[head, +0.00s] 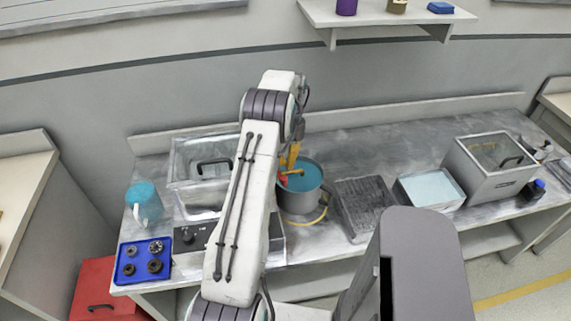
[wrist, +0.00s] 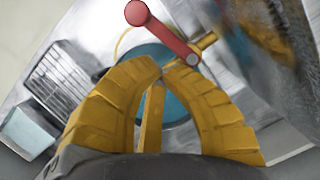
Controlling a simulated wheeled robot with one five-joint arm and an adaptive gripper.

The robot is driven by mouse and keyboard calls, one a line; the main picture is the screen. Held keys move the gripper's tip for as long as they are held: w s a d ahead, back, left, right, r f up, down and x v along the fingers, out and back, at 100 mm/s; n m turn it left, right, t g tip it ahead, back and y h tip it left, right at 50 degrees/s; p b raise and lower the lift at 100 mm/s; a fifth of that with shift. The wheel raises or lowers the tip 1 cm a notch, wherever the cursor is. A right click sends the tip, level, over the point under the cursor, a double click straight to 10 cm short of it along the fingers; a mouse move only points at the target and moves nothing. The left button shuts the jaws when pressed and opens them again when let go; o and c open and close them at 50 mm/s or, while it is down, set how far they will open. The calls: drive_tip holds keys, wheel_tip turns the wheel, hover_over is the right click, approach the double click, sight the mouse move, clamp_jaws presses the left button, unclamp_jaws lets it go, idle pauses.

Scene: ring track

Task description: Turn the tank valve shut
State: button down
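The tank (head: 318,198) is a round grey metal vessel with blue liquid, on the bench right of my arm. Its blue liquid (wrist: 178,108) also shows behind my fingers in the wrist view. The valve has a red lever (wrist: 165,36) with a round red knob at its upper left end and a brass body (wrist: 206,42) at its other end. In the head view a small red part of the lever (head: 292,172) shows over the tank. My gripper (wrist: 163,69) has yellow fingers with tips nearly together, just below the lever in the picture. I see nothing held between them; contact with the lever cannot be told.
A yellow hose (head: 318,218) curves by the tank. Right of it stand a dark ribbed rack (head: 362,207), a light blue tray (head: 430,188) and a steel bath (head: 490,168). Left are another bath (head: 190,168), a blue jug (head: 145,203) and a blue parts tray (head: 128,266).

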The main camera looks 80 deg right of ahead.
drive_tip(key=shift+a+p, duration=1.2)
drive_tip(key=shift+p, duration=0.4)
drive_tip(key=shift+w+a+f+b, duration=0.1)
drive_tip(key=shift+a+f+b, duration=0.2)
drive_tip(key=shift+b, duration=1.25)
drive_tip(key=shift+w+b, duration=0.1)
drive_tip(key=shift+b, duration=0.35)
drive_tip(key=shift+a+r, duration=0.1)
drive_tip(key=shift+r, duration=0.15)
